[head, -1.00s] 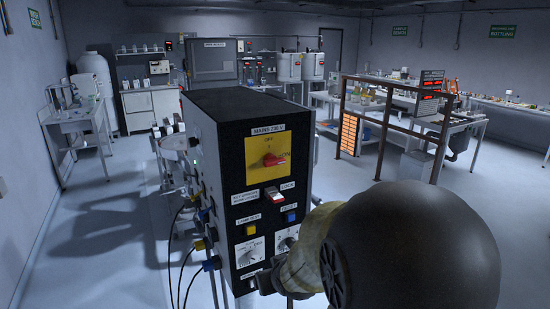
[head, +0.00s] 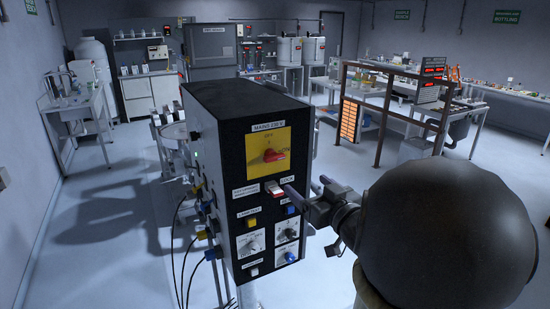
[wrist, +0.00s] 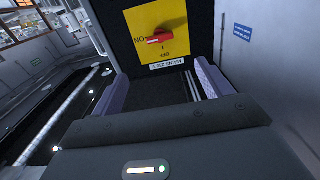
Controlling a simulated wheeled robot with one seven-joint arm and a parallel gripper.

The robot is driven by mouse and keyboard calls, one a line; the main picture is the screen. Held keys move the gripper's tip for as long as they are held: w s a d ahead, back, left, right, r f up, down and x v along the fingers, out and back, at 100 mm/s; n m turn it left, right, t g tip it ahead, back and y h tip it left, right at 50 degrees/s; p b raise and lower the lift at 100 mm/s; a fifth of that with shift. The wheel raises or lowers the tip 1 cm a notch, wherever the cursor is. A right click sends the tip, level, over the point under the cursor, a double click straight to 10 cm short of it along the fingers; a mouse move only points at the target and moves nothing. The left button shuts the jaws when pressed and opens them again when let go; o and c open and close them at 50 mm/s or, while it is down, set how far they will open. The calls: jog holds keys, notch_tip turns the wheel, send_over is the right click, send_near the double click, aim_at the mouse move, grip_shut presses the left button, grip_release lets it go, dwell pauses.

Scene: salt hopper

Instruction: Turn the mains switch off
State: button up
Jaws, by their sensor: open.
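The mains switch is a red rotary handle (head: 273,155) on a yellow plate (head: 256,140), high on the front of a black control box (head: 229,150). Its handle lies about level, pointing right in the head view. In the wrist view, which is upside down, the handle (wrist: 166,35) points left to the ON mark. My gripper (head: 308,187) is open and empty, below and to the right of the switch, in front of the box. In the wrist view its two fingers (wrist: 170,80) stand apart with the yellow plate beyond them. I see no contact with the switch.
Below the plate are a red and white lock switch (head: 273,188), a yellow button (head: 251,223), a blue button (head: 290,210) and dials. Cables hang at the box's left side. A brown metal frame (head: 385,110) stands behind at right. The floor to the left is clear.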

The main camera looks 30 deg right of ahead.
aim_at(276, 159)
jog(key=shift+w, duration=0.15)
jog(key=w+p, duration=0.1)
jog(key=w, duration=0.4)
jog(key=w+p, duration=0.2)
jog(key=w, duration=0.4)
jog(key=w+p, duration=0.2)
jog(key=w, duration=0.4)
jog(key=shift+w+a, duration=0.1)
jog(key=shift+a, duration=0.2)
jog(key=c, duration=1)
